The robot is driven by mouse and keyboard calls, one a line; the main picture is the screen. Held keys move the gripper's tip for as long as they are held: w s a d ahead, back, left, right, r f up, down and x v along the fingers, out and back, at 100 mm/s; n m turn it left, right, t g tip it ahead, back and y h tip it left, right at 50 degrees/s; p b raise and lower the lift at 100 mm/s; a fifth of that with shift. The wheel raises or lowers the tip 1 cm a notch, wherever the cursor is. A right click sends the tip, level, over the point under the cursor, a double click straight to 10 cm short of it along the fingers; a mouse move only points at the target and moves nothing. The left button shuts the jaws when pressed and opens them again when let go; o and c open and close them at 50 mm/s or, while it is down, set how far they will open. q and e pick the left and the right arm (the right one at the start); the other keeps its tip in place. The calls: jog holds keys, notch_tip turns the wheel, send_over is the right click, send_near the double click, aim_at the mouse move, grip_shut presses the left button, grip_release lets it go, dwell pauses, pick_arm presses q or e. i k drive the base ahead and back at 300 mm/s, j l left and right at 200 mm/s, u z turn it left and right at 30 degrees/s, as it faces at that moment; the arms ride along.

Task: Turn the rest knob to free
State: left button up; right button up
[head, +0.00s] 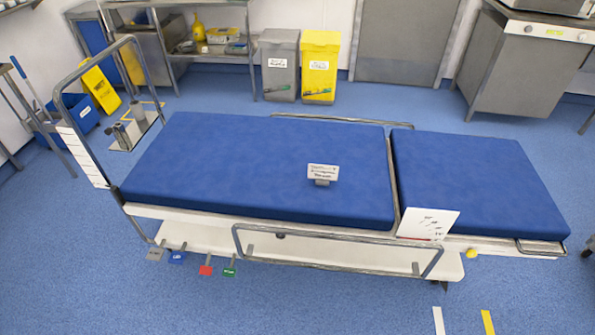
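A small round yellow knob (471,253) sits under the near edge of the blue table's right section (480,185), which is likely the rest. A white card (428,224) with small marks and a red line at its lower edge stands just left of the knob. Its writing is too small to read, and I cannot tell the knob's setting. The right section lies about flat beside the longer blue section (250,165). Neither of my grippers is in the head view.
A metal side rail (335,268) runs along the near side, left of the knob. Coloured pedals (205,270) stick out at the lower left. A small sign (322,172) stands on the long section. The floor in front is clear, with white and yellow strips (487,322).

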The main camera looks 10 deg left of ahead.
aim_at(470, 253)
jog(key=z, duration=1.25)
jog(key=i+l+u, duration=0.1)
jog(key=l, duration=0.25)
jog(key=i+l, duration=0.25)
jog(key=l+u, duration=0.05)
jog(key=l, duration=0.05)
